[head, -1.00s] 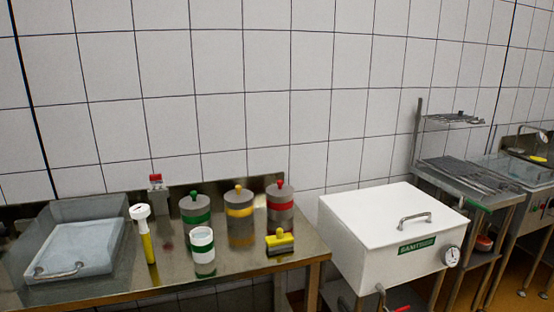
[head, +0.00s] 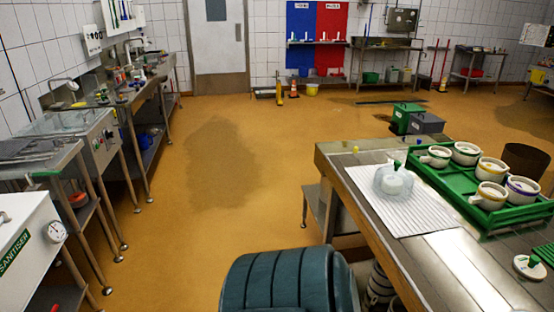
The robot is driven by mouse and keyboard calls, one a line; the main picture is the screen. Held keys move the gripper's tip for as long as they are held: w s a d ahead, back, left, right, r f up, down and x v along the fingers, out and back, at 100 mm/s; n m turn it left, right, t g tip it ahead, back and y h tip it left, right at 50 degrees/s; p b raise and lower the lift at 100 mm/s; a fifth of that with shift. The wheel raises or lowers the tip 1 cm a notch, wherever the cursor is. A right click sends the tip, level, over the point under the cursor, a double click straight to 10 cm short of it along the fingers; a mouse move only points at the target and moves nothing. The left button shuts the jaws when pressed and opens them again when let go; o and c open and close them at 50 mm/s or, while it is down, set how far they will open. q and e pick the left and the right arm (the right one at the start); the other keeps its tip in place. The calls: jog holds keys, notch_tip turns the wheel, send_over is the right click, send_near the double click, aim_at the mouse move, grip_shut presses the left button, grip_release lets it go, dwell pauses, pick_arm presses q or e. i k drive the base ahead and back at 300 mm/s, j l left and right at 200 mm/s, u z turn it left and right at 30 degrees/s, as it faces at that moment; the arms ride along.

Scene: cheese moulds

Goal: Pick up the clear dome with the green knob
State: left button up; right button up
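A clear dome with a green knob (head: 393,181) stands in the head view on a white ribbed mat (head: 422,218). The mat lies on the steel table (head: 346,208) at the right. The dome seems to cover something pale, but I cannot tell what. Neither of my grippers shows in the head view.
A white lid (head: 529,267) lies nearer. A dark ribbed barrel (head: 290,283) stands before the table. The orange floor (head: 200,220) is open at centre-left. The sanitiser box (head: 28,248) is at left.

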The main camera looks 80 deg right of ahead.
aim_at(395, 182)
jog(key=z, duration=3.75)
jog(key=i+j+z, duration=0.1)
jog(key=j+z, duration=0.25)
jog(key=i+j+z, duration=0.1)
jog(key=z, duration=0.25)
jog(key=j+z, duration=0.3)
jog(key=j, duration=1.5)
